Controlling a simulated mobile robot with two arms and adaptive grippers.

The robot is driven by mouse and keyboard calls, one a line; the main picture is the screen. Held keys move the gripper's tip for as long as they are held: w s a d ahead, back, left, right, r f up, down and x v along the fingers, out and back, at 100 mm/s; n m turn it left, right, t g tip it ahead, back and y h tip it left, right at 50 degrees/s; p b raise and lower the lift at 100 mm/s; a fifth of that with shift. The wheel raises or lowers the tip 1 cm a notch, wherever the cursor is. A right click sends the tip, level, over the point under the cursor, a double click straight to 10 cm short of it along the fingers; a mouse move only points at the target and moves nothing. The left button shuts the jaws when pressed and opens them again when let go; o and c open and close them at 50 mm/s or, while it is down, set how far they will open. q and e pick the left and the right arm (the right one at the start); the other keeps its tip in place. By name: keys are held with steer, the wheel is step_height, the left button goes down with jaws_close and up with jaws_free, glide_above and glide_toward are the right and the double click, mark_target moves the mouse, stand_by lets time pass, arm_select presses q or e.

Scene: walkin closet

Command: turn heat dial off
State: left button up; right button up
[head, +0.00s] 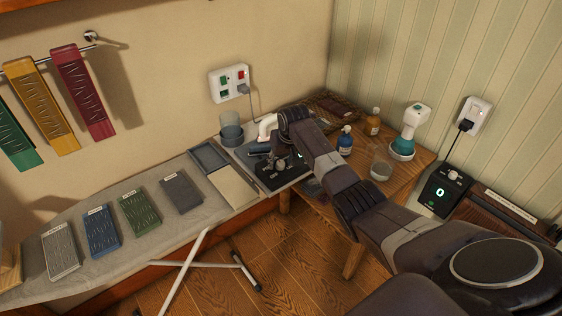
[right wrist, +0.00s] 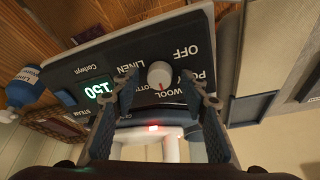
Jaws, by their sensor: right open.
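A black heat control panel (head: 283,172) lies at the right end of the board in the head view. The silver heat dial (right wrist: 160,73) has a red mark towards the WOOL side. My right gripper (right wrist: 159,85) is open, with one finger on each side of the dial in the picture. I cannot tell whether they touch it. In the head view my right gripper (head: 277,157) is over the panel, partly hiding it. My left gripper is out of view.
A white pipe-like part (head: 266,128) and a grey cup (head: 231,132) stand close behind the gripper. Bottles and a glass (head: 381,165) stand on the wooden table to the right. Another black box (head: 440,191) with a knob shows 0. Coloured slabs lie on the board's left.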

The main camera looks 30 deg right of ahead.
steer(key=shift+c, duration=0.2)
jaws_close()
